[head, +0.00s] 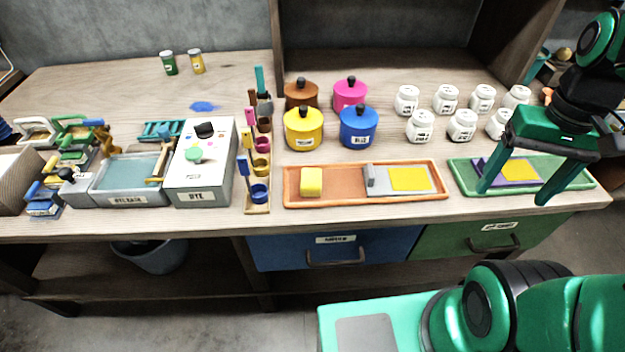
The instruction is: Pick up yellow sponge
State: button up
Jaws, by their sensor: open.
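The yellow sponge (311,182) is a small block lying at the left end of the orange-brown tray (340,199) near the bench's front edge. My gripper (514,194) is open at the right, its two green fingers pointing down over the green tray. It stands well to the right of the sponge and apart from it. Nothing shows between its fingers except the tray and the flat pieces behind them. The sponge is in full view.
A grey piece with a yellow square (409,179) fills the tray's right part. Yellow (304,130) and blue (358,127) lidded pots stand behind the tray. A holder with coloured cups (258,206) stands to its left. The green tray (570,179) holds a purple-and-yellow piece.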

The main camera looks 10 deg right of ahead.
jog(key=w+a+n, duration=0.6)
jog(key=w, duration=0.3)
jog(key=n, duration=1.5)
send_over(311, 177)
jog(key=f, duration=0.6)
jog(key=shift+s+d+f, duration=0.1)
jog(key=shift+s+f, duration=0.05)
jog(key=shift+s, duration=0.1)
jog(key=shift+w+f, duration=0.15)
jog(key=shift+f, duration=1.45)
jog(key=shift+w+f, duration=0.15)
jog(key=shift+f, duration=1.4)
jog(key=shift+c, duration=0.6)
jog(key=c, duration=1)
